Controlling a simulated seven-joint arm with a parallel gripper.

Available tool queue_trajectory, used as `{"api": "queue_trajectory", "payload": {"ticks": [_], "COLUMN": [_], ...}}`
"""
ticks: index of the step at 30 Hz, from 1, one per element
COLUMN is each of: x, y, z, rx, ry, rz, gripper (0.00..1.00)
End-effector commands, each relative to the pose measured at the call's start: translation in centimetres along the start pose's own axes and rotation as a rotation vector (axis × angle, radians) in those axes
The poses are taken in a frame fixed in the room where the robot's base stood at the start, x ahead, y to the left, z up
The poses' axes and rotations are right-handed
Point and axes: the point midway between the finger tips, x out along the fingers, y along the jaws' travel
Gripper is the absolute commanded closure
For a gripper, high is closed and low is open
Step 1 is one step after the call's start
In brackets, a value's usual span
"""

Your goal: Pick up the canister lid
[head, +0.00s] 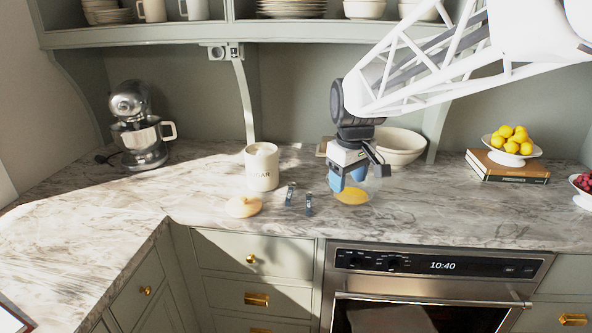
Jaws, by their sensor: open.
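The canister lid (243,206) is a round tan lid with a small knob. It lies on the marble counter (130,225), just in front and left of the white canister (262,168). The canister stands upright with its top open and dark lettering on its front. My gripper (347,183) is right of the canister and lid, pointing down with blue fingers. It is open, nothing shows between its fingers, and it is clear of the lid.
Two small dark-blue items (290,194) stand between lid and gripper. A round yellow item (352,196) lies below my gripper. A white bowl (398,147) stands behind it. A stand mixer (138,125) is at left. A lemon bowl (511,148) sits on books at right. Shelves hang above.

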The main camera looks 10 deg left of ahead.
Motion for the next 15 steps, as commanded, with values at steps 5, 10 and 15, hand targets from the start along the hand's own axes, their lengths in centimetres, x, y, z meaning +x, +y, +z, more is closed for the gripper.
{"api": "queue_trajectory", "payload": {"ticks": [5, 10, 15], "x": [1.4, 3.0, 4.8], "y": [-0.1, -0.6, -1.4], "z": [-5.2, -9.9, -14.6], "rx": [-0.108, -0.212, -0.315], "ry": [-0.013, -0.024, -0.033], "rz": [-0.013, -0.025, -0.037], "gripper": [0.42, 0.42, 0.42]}}
